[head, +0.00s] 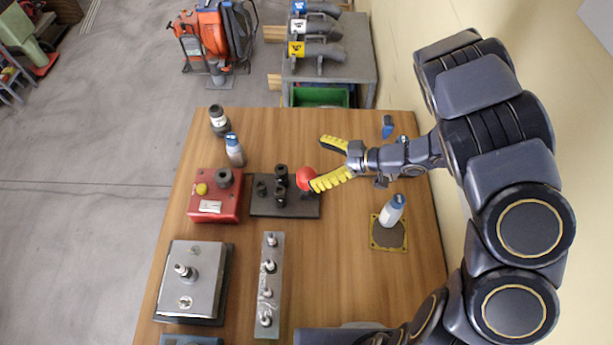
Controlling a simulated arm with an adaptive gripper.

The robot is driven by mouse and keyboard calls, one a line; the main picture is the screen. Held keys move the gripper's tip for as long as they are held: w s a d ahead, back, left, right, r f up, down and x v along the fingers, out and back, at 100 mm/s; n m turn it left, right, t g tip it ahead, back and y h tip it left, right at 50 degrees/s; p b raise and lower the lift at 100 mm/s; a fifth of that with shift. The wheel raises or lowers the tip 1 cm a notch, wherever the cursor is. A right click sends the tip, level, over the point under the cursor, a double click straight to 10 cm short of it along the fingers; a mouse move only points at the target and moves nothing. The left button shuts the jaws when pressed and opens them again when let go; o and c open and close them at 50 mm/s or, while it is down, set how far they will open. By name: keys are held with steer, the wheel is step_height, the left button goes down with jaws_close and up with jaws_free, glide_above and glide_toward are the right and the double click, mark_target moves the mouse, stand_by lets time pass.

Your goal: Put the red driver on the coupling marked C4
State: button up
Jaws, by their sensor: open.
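The red driver (305,178) shows as a round red top at the right side of a dark block (298,209) holding black sockets. My gripper (316,162) has yellow fingers spread wide open, pointing left. Its lower finger overlaps the red driver in the picture; I cannot tell whether they touch. Nothing shows between the fingers. A grey metal strip (273,249) with several upright couplings lies at the front middle of the table. Marks on it are too small to read, so I cannot tell which coupling is C4.
A red box (206,207) with a yellow button and a metal plate box (209,260) stand on the left of the wooden table (335,260). Bottles (234,150) stand behind. A white bottle (392,211) sits on a yellow-edged pad at right. The table's middle right is bare.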

mark_target(305, 177)
steer(key=shift+f, duration=1.75)
step_height(305, 177, down, 2)
steer(key=shift+f, duration=0.1)
steer(key=x, duration=0.3)
steer(key=c, duration=1.2)
